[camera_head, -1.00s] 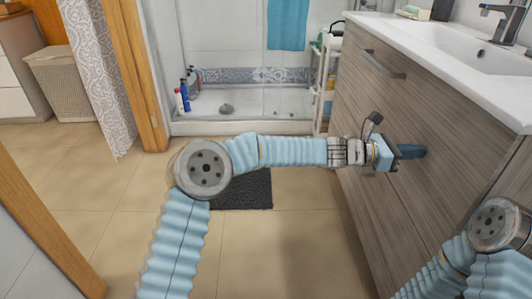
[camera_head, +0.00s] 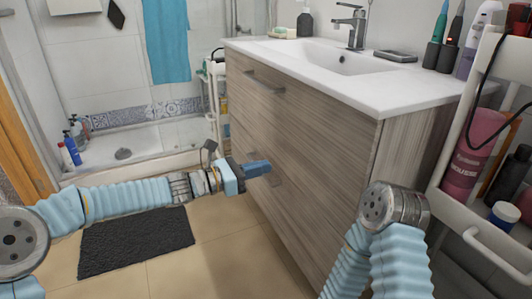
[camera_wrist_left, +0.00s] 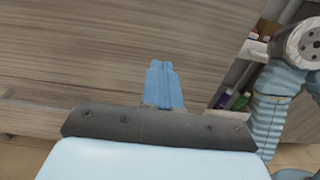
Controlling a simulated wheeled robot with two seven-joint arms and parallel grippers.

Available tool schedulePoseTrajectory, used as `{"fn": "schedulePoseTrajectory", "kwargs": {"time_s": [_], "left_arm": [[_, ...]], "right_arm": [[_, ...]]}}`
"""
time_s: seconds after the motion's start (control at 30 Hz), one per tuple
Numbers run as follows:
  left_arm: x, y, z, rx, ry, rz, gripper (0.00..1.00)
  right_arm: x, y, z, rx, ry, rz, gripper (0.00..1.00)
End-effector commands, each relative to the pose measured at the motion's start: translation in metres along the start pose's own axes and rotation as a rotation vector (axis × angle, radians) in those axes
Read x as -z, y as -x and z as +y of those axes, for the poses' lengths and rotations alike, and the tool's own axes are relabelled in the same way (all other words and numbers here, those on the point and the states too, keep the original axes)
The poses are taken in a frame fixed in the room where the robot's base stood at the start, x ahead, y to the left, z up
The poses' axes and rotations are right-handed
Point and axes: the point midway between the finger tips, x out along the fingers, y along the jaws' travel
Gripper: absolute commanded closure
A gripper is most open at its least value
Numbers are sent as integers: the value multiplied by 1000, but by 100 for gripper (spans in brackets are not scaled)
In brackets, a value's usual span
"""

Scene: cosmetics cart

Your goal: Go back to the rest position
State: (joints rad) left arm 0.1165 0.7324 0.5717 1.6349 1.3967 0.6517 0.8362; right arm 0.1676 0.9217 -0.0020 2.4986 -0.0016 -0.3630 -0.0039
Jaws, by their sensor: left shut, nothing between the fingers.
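My left gripper (camera_head: 258,168) is in front of the wood-grain vanity cabinet (camera_head: 300,125), its blue fingers pointing at the drawer fronts. The fingers are together and hold nothing. In the left wrist view the closed fingers (camera_wrist_left: 163,85) stand against the wood-grain front; I cannot tell whether they touch it. My right arm (camera_head: 385,235) shows bent at the lower right, in front of the cabinet's side. Its gripper is out of view.
A white cart (camera_head: 487,232) with a pink tube (camera_head: 472,155) and other cosmetics stands at the right, close to the cabinet and my right arm. A dark mat (camera_head: 137,242) lies on the tiled floor.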

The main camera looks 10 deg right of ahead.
Motion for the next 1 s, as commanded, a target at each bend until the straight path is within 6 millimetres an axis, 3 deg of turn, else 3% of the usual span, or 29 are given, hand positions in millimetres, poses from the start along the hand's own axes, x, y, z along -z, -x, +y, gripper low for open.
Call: {"fn": "schedulePoseTrajectory", "kwargs": {"time_s": [0.07, 0.13, 0.27, 0.4, 0.5, 0.6, 0.7, 0.8, 0.9, 1.0], "left_arm": [[21, 4, -3, 3, -23, 55, 100], [57, 9, -8, 12, -72, 147, 100], [154, 34, -29, 70, -232, 401, 100], [260, 89, -65, 217, -469, 682, 100], [324, 140, -97, 380, -671, 846, 100], [370, 193, -134, 580, -894, 944, 100], [397, 237, -171, 776, -1112, 963, 100], [408, 264, -201, 918, -1288, 927, 100], [410, 276, -217, 986, -1389, 889, 100], [411, 278, -220, 997, -1408, 882, 100]], "right_arm": [[0, 1, -1, 0, 0, 0, 0], [0, 3, -2, 1, 1, -1, 0], [-1, 8, -5, 3, 3, -3, 0], [-2, 13, -8, 5, 5, -6, 0], [-3, 17, -12, 7, 7, -9, 0], [-4, 21, -15, 10, 9, -11, 0], [-5, 25, -18, 12, 11, -14, 0], [-5, 28, -20, 14, 13, -16, 0], [-6, 28, -21, 15, 14, -17, 0], [-6, 28, -21, 15, 14, -17, 0]]}}
